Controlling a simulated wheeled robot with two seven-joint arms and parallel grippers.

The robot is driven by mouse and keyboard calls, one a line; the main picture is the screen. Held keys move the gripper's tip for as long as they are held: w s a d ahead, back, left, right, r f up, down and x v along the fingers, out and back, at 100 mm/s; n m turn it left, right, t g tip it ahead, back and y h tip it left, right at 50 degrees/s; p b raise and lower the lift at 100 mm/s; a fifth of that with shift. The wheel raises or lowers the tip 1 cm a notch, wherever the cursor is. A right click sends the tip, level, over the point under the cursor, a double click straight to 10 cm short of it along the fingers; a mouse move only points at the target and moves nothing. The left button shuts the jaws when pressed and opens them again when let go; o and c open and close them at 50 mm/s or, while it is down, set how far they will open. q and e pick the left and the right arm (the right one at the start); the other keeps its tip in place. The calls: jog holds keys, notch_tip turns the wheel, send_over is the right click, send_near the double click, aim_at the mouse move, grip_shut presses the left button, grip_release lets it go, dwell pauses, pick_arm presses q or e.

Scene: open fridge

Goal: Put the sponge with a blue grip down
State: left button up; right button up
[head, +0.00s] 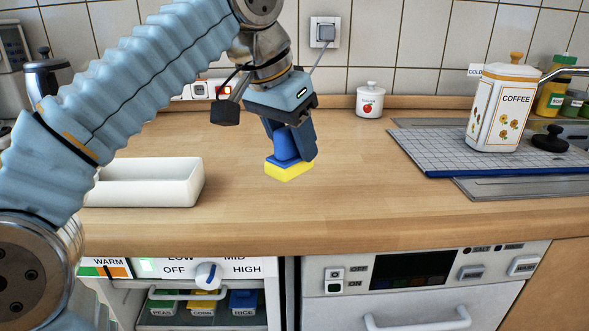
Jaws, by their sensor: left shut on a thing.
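The sponge with a blue grip (289,172) has a yellow body below a blue handle. It is at the middle of the wooden counter in the head view, on the counter surface or just above it; I cannot tell which. My left gripper (290,150) points down and is shut on the blue grip. Its fingers hide part of the handle. My right gripper is not in view.
A white open tray (150,194) is left of the sponge. A small white lidded jar (369,101) stands behind to the right. A coffee canister (500,110) stands on the grid-patterned mat (420,150). The counter (350,195) is clear around the sponge.

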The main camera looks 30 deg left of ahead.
aim_at(293, 164)
pick_arm(q)
jog(key=shift+w+a+f, duration=0.2)
jog(key=shift+w+f, duration=0.35)
jog(key=shift+f, duration=0.15)
jog(key=shift+w+a+f+b, duration=0.15)
jog(key=shift+f+b, duration=0.1)
jog(key=shift+f, duration=0.75)
jog(key=shift+w+f+b, duration=0.15)
jog(key=shift+f+b, duration=0.1)
jog(key=shift+f, duration=0.7)
jog(key=shift+f, duration=0.2)
jog(key=o, duration=1)
jog(key=shift+r, duration=0.1)
